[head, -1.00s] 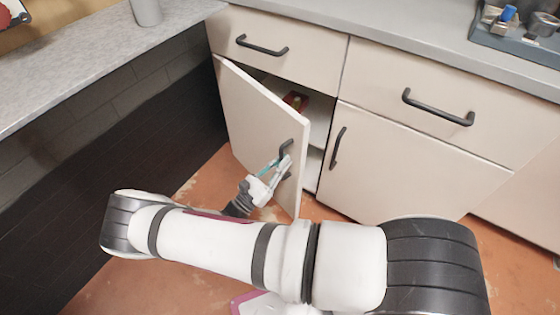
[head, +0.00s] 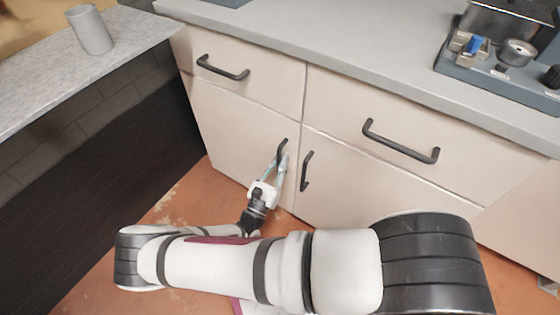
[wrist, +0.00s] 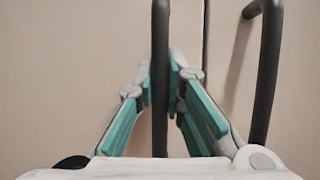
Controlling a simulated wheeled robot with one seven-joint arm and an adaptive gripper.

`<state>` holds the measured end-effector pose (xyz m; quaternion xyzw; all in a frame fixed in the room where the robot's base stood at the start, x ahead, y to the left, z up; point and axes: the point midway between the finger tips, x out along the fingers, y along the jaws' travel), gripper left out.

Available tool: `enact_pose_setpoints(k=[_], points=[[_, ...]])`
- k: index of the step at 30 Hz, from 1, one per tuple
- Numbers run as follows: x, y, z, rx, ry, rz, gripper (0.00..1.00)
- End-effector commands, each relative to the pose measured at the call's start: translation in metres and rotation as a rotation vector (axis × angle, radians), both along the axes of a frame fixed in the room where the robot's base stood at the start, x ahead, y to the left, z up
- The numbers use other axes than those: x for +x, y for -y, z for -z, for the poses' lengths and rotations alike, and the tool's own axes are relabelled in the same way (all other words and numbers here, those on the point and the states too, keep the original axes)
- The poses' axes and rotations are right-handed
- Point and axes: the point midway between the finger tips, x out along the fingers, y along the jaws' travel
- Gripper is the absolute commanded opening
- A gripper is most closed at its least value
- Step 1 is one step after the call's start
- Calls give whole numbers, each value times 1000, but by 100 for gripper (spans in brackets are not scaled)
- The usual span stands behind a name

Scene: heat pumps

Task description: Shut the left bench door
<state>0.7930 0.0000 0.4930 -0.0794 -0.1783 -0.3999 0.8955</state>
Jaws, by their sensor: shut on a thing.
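The left bench door (head: 240,125) is flush with the cabinet front in the head view, with only a thin seam between it and the right door (head: 370,185). My gripper (head: 276,162) is at the left door's black upright handle (head: 282,148). In the wrist view my gripper (wrist: 160,90) has its teal-padded fingers on both sides of the left door's handle (wrist: 160,60), shut on it. The left door's face (wrist: 75,60) fills the left of the wrist view. The lower part of the door is partly hidden by my arm.
The right door's handle (head: 306,171) is close beside my gripper, and it also shows in the wrist view (wrist: 267,70). Drawers with black handles (head: 222,67) sit above. A grey cup (head: 90,30) stands on the left counter. A device (head: 500,65) sits on the right worktop.

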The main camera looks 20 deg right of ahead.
Motion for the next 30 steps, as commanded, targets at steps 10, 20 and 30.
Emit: enact_pose_setpoints(k=[10, 20, 30], points=[[1, 5, -1, -3, -1, 9, 20], [0, 2, 0, 0, -1, 4, 20], [-32, -34, 21, 0, -1, 1, 20]])
